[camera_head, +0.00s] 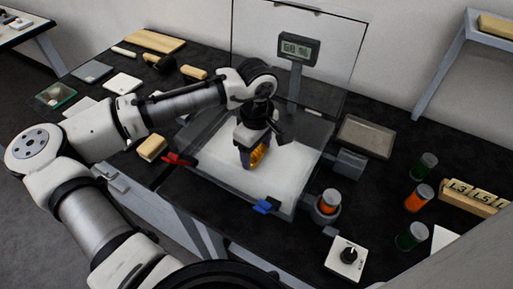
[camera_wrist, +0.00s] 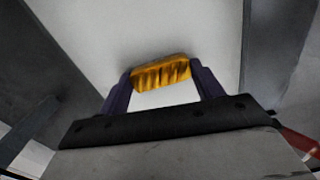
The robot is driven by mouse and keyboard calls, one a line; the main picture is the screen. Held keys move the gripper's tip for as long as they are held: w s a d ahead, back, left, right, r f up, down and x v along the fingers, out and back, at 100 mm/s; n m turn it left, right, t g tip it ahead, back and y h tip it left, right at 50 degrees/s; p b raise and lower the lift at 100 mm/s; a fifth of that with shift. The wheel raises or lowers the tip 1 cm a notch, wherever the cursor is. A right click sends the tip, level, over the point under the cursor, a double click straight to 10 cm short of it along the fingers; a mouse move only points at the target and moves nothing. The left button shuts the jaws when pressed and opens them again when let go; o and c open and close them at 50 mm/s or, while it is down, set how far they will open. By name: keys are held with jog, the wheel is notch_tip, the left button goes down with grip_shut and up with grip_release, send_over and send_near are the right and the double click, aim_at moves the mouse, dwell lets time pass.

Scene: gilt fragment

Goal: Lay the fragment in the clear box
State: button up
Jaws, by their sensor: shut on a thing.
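The gold ridged fragment (camera_wrist: 161,73) is held between the two dark fingers of my gripper (camera_wrist: 162,84) in the wrist view. In the head view the fragment (camera_head: 258,154) shows as a gold piece at the tip of my gripper (camera_head: 255,150). The gripper points down inside the clear box (camera_head: 318,130), above its white floor (camera_head: 280,186). The box's large clear lid (camera_head: 345,62) stands raised at the back. I cannot tell whether the fragment touches the floor.
A grey display (camera_head: 298,50) on a post reads about 60 %. A red clamp (camera_head: 180,160) and a blue clip (camera_head: 266,206) sit at the box's front edges. An orange-filled jar (camera_head: 329,202) and a white dial box (camera_head: 346,258) stand to the right. Several blocks lie at the back left.

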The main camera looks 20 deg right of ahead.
aim_at(256, 151)
jog(key=o, duration=1)
jog(key=shift+f, duration=0.15)
notch_tip(256, 151, up, 12)
jog(key=shift+r+b, duration=0.2)
jog(key=shift+b, duration=0.25)
